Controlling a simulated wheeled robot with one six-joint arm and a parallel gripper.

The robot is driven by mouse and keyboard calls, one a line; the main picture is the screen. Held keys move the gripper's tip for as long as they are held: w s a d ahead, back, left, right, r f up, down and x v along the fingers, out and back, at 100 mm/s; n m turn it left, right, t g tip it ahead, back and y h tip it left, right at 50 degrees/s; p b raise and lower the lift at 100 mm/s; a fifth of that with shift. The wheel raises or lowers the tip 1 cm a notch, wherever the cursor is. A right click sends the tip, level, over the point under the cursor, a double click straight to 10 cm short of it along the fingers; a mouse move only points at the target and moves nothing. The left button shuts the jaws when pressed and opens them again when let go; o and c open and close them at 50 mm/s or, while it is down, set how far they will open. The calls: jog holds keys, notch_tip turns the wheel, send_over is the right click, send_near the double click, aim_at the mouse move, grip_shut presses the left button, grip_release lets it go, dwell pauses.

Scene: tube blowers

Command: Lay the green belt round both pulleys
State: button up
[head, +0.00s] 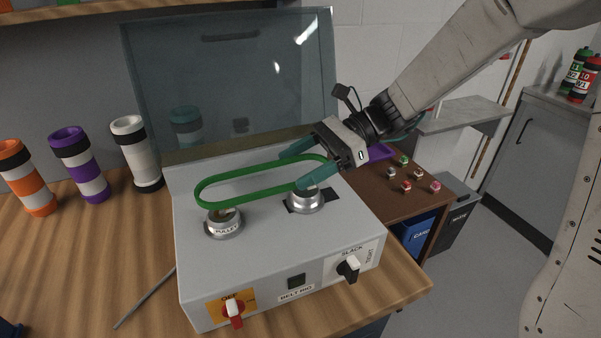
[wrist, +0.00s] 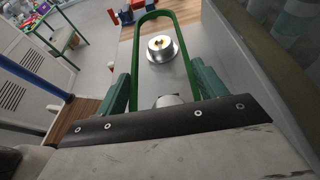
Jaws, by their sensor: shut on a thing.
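The green belt (head: 246,202) is a long loop held level above the grey belt rig (head: 250,262). My gripper (head: 308,163) is shut on its right end, with a teal finger on each outer side. The left pulley (head: 223,224) and right pulley (head: 305,201) stand on the rig's top. The belt appears above both, not seated on either. In the wrist view the belt (wrist: 136,60) runs ahead from between the fingers (wrist: 165,88), and the far pulley (wrist: 162,48) shows inside its loop. The near pulley (wrist: 168,101) is mostly hidden by my gripper.
The rig's clear lid (head: 230,80) stands open behind. A slack/tight knob (head: 348,268) and a red switch (head: 234,312) are on the front. Striped tubes (head: 80,165) stand at the left. A thin rod (head: 145,298) lies on the bench.

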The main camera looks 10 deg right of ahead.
jog(key=shift+f, duration=1.75)
jog(key=shift+f, duration=0.3)
jog(key=shift+f, duration=0.3)
jog(key=o, duration=1.1)
jog(key=shift+s, duration=0.1)
jog(key=shift+c, duration=0.2)
jog(key=shift+r, duration=0.3)
jog(key=v, duration=1.2)
jog(key=shift+r, duration=0.35)
